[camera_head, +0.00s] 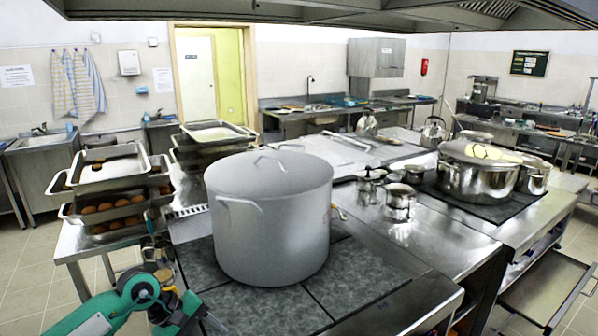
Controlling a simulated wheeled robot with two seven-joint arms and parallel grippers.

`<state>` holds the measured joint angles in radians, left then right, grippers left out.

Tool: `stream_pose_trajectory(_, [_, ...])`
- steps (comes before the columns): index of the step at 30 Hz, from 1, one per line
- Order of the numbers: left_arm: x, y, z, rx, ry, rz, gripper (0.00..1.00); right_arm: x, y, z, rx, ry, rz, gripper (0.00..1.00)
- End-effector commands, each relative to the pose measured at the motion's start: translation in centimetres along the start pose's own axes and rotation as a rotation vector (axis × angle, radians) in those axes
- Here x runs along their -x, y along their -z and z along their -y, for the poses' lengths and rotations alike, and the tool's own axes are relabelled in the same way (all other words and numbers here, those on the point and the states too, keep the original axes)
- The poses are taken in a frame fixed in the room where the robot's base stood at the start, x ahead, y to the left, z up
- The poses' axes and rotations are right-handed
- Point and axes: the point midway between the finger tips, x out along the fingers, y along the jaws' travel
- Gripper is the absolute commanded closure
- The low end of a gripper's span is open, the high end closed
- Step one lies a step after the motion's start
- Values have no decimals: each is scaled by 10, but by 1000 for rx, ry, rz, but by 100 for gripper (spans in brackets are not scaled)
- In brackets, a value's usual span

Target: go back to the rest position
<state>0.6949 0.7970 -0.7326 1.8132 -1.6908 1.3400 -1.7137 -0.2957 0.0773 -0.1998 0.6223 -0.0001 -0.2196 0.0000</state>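My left arm comes in at the bottom left, teal and grey. The dark end of it, where my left gripper (196,316) is, lies low beside the near left corner of the stove top. Its fingers are too small and dark to tell open from shut. My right gripper is not in view. A large grey lidded stockpot (270,222) stands upright on the dark stove plates (352,284), apart from my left arm as far as I can see. The lid sits on the pot.
Stacked trays (110,185) with brown round items stand on a steel table at the left. A shiny lidded pot (478,178) and small steel pots (398,200) stand on the counter at the right. An open drawer (545,290) juts out at the lower right.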

Motion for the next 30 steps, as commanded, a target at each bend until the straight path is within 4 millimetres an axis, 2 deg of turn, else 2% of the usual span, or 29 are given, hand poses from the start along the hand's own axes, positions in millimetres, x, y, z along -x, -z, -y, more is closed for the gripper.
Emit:
stream_pose_trajectory(3, [-22, -46, -27, 129, -189, 160, 47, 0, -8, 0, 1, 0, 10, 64])
stream_pose_trajectory(6, [-27, -84, -54, 298, -369, 332, 47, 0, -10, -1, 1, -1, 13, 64])
stream_pose_trajectory(9, [-19, -114, -79, 495, -534, 514, 47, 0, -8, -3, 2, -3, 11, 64])
stream_pose_trajectory(13, [2, -136, -101, 786, -719, 759, 47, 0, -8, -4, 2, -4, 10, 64])
stream_pose_trajectory(17, [27, -136, -111, 1106, -877, 1007, 47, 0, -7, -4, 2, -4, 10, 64])
stream_pose_trajectory(20, [44, -124, -107, 1371, -981, 1198, 47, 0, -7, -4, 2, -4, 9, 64])
stream_pose_trajectory(23, [56, -104, -93, 1647, -1071, 1385, 47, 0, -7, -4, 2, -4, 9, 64])
stream_pose_trajectory(26, [59, -82, -69, 1930, -1154, 1563, 47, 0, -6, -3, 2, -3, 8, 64])
stream_pose_trajectory(29, [54, -61, -35, 2224, -1231, 1731, 47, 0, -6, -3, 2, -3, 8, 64])
stream_pose_trajectory(30, [49, -54, -20, -2245, 1207, -1720, 47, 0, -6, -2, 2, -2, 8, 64])
